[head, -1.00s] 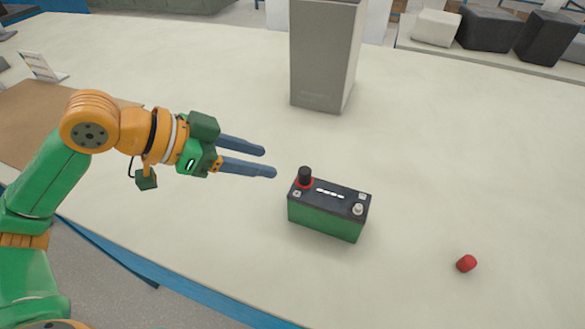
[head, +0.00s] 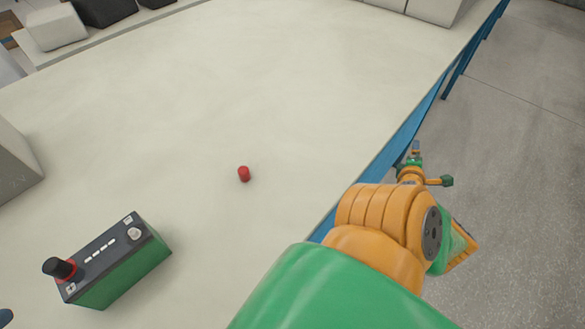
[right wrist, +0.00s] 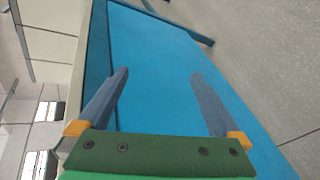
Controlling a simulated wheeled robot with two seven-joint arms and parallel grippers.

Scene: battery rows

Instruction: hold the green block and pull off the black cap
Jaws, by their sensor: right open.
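The green block (head: 137,277) is a battery with a dark top, standing upright on the table at the lower left of the head view. The black cap (head: 60,268) sits on its left terminal above a red ring. A bare metal terminal (head: 134,234) shows at the other end. My right gripper (head: 416,147) is beyond the table's right edge, far from the battery. The right wrist view shows its two fingers (right wrist: 158,75) apart with nothing between them. Only a dark fingertip of my left gripper (head: 6,317) shows at the lower left corner, near the black cap.
A small red cap (head: 244,174) lies on the white table right of the battery. A grey box (head: 14,165) stands at the left edge. The blue table edge (head: 400,142) runs beside my right arm. The table's middle is mostly clear.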

